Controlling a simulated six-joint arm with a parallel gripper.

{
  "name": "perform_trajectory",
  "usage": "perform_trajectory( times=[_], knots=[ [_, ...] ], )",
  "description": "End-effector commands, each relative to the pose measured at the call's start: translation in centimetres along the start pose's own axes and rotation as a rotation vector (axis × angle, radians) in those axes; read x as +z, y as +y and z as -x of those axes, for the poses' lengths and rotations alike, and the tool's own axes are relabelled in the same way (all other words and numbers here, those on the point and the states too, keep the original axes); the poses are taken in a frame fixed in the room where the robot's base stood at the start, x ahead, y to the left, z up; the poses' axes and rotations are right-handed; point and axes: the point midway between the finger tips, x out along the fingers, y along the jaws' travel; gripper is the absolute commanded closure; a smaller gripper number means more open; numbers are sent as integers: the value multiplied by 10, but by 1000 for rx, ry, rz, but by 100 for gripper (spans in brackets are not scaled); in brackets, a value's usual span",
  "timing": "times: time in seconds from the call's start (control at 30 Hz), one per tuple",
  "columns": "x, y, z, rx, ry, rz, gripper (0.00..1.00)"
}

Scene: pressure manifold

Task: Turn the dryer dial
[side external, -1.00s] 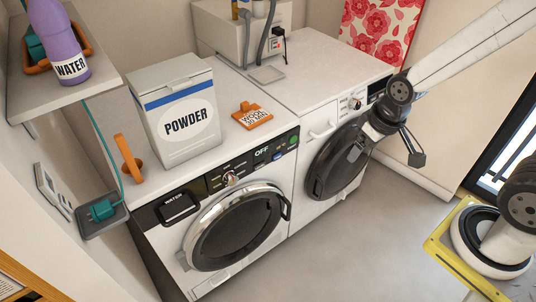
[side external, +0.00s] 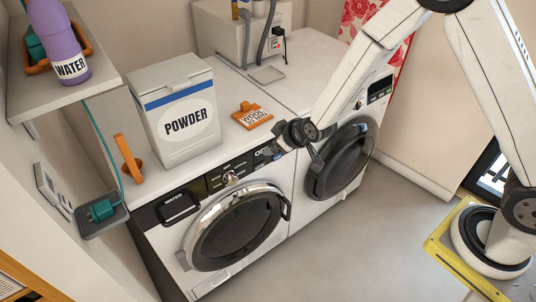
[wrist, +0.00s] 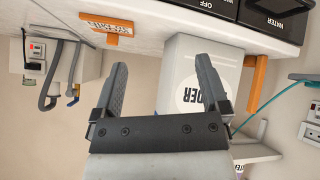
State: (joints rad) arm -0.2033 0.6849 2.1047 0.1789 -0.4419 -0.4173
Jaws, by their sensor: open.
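The dryer appears to be the white right-hand machine (side external: 337,185), with a dark round door. Its small dial (side external: 357,104) shows just right of my forearm, left of a dark display. My gripper (side external: 268,153) is in front of the left-hand machine's panel, near its right end, left of and lower than the dryer dial. In the wrist view my gripper (wrist: 160,72) has its two dark fingers spread with nothing between them. That view is upside down and shows the left machine's panel, not the dryer dial.
The left machine (side external: 170,240) has a panel knob (side external: 231,179) and a chrome-rimmed door. A shelf with a purple water bottle (side external: 62,45) is at left. The floor in front is clear.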

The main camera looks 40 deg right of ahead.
Motion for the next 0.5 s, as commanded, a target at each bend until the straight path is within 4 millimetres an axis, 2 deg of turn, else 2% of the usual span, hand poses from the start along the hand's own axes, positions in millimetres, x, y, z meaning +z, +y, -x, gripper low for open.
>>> perform_trajectory(
  times=[0.03,0.2,0.5],
  knots=[
    [0,-6,-12,8,24,24,5],
    [-4,-21,-45,54,122,108,5],
    [4,-52,-94,161,285,256,5]
  ],
)
